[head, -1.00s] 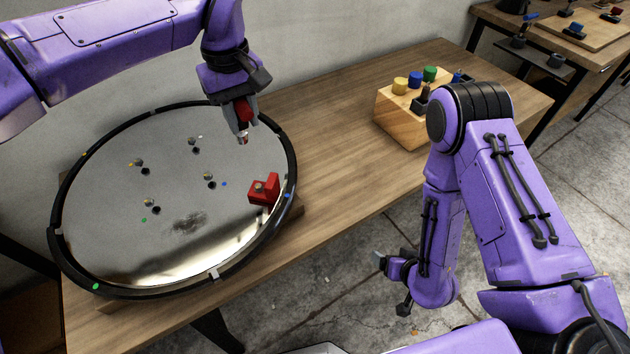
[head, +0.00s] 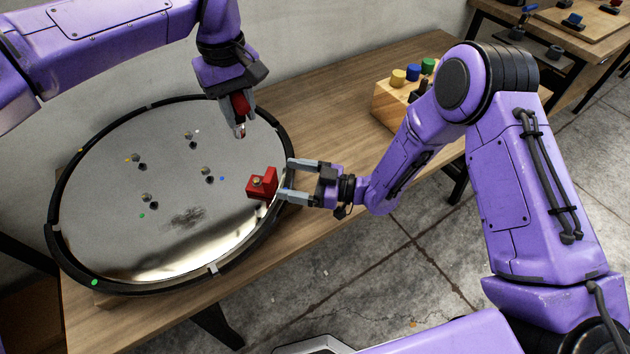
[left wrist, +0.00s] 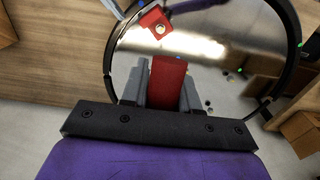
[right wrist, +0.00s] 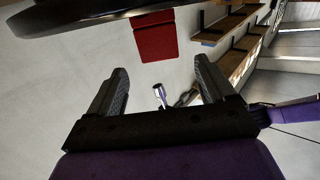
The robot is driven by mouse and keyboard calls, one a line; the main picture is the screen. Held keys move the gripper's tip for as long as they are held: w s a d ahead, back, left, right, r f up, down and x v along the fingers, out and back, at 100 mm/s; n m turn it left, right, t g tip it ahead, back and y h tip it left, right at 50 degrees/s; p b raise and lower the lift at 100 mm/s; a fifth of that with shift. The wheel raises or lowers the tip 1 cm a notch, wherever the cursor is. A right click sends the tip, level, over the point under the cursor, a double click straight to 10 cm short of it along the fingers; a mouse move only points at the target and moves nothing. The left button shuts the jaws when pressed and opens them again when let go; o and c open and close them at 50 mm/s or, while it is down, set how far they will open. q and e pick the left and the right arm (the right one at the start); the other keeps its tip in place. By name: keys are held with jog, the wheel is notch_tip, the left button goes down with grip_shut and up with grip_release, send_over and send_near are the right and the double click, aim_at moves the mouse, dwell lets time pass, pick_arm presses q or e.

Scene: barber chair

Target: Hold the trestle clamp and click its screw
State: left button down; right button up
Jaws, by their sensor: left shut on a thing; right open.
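The red trestle clamp (head: 261,187) sits at the right edge of a round mirror-like disc, with a round metal screw head (head: 257,181) on top. It also shows in the left wrist view (left wrist: 150,18) and in the right wrist view (right wrist: 155,42). My right gripper (head: 287,180) is open beside the clamp, its fingers pointing left at it; I see no clear contact. My left gripper (head: 241,128) is shut on a red-handled tool (left wrist: 168,82), held point down above the disc, behind the clamp. A metal shaft (right wrist: 160,95) shows between the right fingers in the right wrist view.
The disc (head: 110,220) has a black rim and several small screws and coloured dots. It lies on a wooden table (head: 340,110). A wooden block (head: 388,105) with coloured-topped tools stands at the back right, partly behind my right arm. Another bench (head: 550,45) is further off.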

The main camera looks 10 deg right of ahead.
aim_at(273, 176)
jog(key=x, duration=0.6)
jog(key=shift+a, duration=0.2)
grip_shut()
dwell(0.9)
